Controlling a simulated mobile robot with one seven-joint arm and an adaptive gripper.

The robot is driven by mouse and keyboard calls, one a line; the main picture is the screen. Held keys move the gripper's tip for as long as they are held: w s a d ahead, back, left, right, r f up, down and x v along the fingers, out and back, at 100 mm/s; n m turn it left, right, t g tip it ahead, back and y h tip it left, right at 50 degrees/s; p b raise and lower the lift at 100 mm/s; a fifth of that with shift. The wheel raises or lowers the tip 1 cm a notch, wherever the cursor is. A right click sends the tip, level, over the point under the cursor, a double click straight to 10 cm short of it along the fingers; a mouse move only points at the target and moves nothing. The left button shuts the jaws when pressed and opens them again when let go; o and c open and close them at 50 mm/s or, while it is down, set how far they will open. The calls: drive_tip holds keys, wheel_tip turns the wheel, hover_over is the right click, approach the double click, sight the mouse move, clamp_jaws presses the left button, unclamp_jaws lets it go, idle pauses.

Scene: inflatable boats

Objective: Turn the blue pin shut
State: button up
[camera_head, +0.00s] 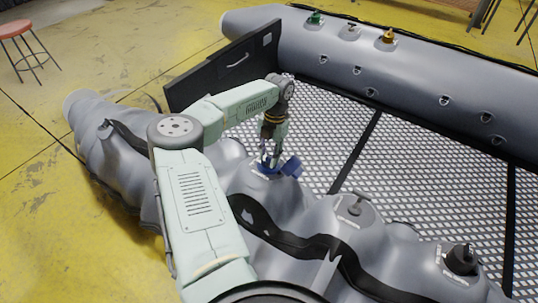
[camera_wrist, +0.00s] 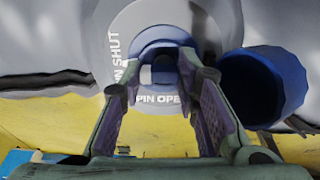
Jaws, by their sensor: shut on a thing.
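The blue pin (camera_wrist: 162,72) sits in the middle of a round grey valve plate (camera_wrist: 125,40), lettered "PIN SHUT" and "PIN OPEN". My gripper (camera_wrist: 165,78) is shut on the pin, with one finger on each side of it; the fingertips partly hide it. In the head view my gripper (camera_head: 268,158) points down onto the valve on the near grey tube. The open blue valve cap (camera_wrist: 262,86) hangs to the right of the fingers, and it also shows in the head view (camera_head: 292,166). Which lettering the pin lines up with I cannot tell.
The near tube (camera_head: 275,200) looks sagging and lumpy. It also bears a grey valve (camera_head: 355,209) and a black valve (camera_head: 462,257). The far tube (camera_head: 410,75) has a green valve (camera_head: 315,18) and an orange valve (camera_head: 388,37). A dark board (camera_head: 225,65) stands behind my arm.

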idle(0.4)
drive_tip(key=o, duration=1.2)
drive_tip(key=shift+c, duration=0.2)
wheel_tip(320, 180, up, 12)
drive_tip(key=w+d, duration=0.1)
drive_tip(key=w, duration=0.1)
drive_tip(key=shift+d, duration=0.2)
drive_tip(key=shift+f, duration=0.1)
